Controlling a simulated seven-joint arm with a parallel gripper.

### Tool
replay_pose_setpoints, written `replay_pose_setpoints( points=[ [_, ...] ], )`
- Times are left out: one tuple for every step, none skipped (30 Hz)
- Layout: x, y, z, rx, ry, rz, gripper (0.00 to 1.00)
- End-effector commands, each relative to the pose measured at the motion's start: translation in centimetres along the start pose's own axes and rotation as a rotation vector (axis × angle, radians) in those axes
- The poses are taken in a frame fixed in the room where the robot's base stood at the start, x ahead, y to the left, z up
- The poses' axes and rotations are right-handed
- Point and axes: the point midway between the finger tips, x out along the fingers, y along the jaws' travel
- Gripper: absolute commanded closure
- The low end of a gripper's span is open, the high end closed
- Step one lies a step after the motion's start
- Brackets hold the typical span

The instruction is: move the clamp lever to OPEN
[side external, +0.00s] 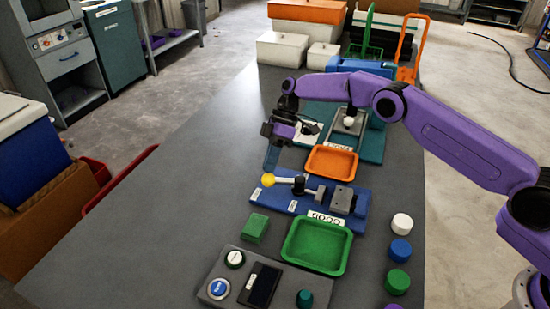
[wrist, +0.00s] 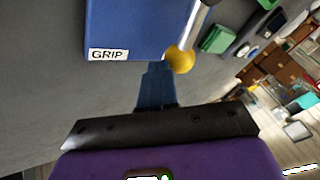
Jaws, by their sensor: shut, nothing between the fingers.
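The clamp lever is a metal rod with a yellow ball knob (side external: 268,180), mounted on a blue base (side external: 310,202). The rod lies low, pointing left from its pivot. In the wrist view, the yellow knob (wrist: 180,60) is beside a corner of the blue base (wrist: 122,25), which bears a label reading GRIP (wrist: 109,54). My gripper (side external: 269,165) is shut and empty, pointing down just by the knob. In the wrist view, its fingertips (wrist: 155,70) are just left of the knob; I cannot tell whether they touch. Small labels on the base are unreadable in the side view.
An orange tray (side external: 332,147) lies behind the clamp and a green tray (side external: 287,247) marked GOOD in front. A green block (side external: 255,228) and a button panel (side external: 233,289) are nearer. Coloured round pieces (side external: 400,250) stand at right. The table's left side is clear.

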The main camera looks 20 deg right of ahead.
Motion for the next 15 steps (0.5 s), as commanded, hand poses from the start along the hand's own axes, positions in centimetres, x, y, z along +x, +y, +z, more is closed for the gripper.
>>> replay_pose_setpoints(
  points=[
    [0.2, -0.2, -0.2, 0.001, -0.001, -0.001, 1.0],
    [0.2, -0.3, -0.3, 0.001, 0.0, -0.001, 1.0],
    [0.4, -0.5, -0.4, 0.002, 0.0, 0.0, 1.0],
    [0.5, -0.6, -0.5, 0.002, 0.001, 0.001, 1.0],
    [0.5, -0.7, -0.6, 0.002, 0.001, 0.001, 1.0],
    [0.7, -0.8, -0.7, 0.003, 0.0, 0.0, 1.0],
    [0.8, -0.9, -0.8, 0.003, 0.0, 0.0, 1.0],
    [0.8, -1.0, -0.8, 0.003, 0.001, 0.001, 1.0],
    [0.9, -1.2, -0.9, 0.003, 0.001, 0.001, 1.0],
    [1.0, -1.3, -1.0, 0.004, 0.001, 0.002, 1.0],
    [1.1, -1.4, -1.1, 0.004, 0.001, 0.002, 1.0],
    [1.2, -1.5, -1.1, 0.005, 0.001, 0.001, 1.0],
    [1.3, -1.6, -1.2, 0.003, 0.0, 0.001, 1.0],
    [1.4, -1.7, -1.2, -0.012, -0.007, -0.006, 1.0],
    [1.5, -1.8, -1.3, -0.03, -0.014, -0.013, 1.0]
  ],
)
